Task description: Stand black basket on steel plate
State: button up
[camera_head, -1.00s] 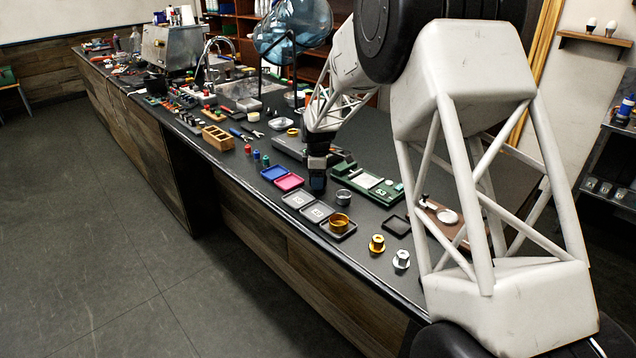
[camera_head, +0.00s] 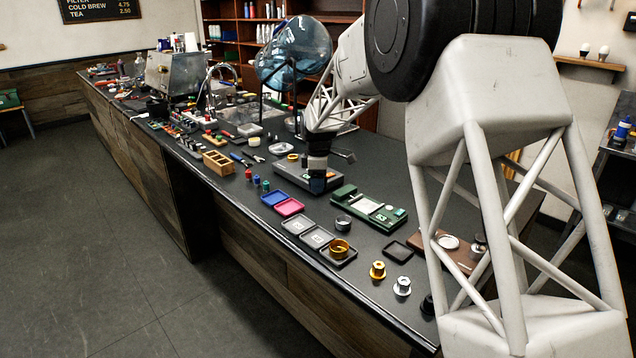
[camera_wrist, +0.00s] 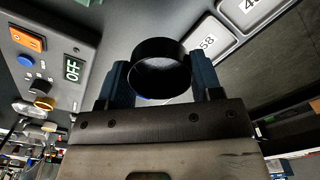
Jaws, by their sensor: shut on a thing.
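My gripper (camera_wrist: 165,85) is shut on the black basket (camera_wrist: 160,50), a short dark open ring between the two blue fingers in the wrist view. In the head view my gripper (camera_head: 317,185) hangs above the counter, by the front edge of a dark box; the basket cannot be made out there. Which plate is steel I cannot tell for certain.
A gold basket (camera_head: 340,246) stands on a dark tray beside the plates. The box (camera_head: 290,178) carries an OFF display (camera_wrist: 72,70).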

dwell(0.3)
send_over(366, 206)
notch_tip(366, 206, down, 3)
jog(key=shift+w+r, duration=0.1)
dwell(0.4)
jog(key=shift+f, duration=0.2)
jog(key=shift+f, duration=2)
jog(key=shift+f, duration=0.25)
dwell(0.5)
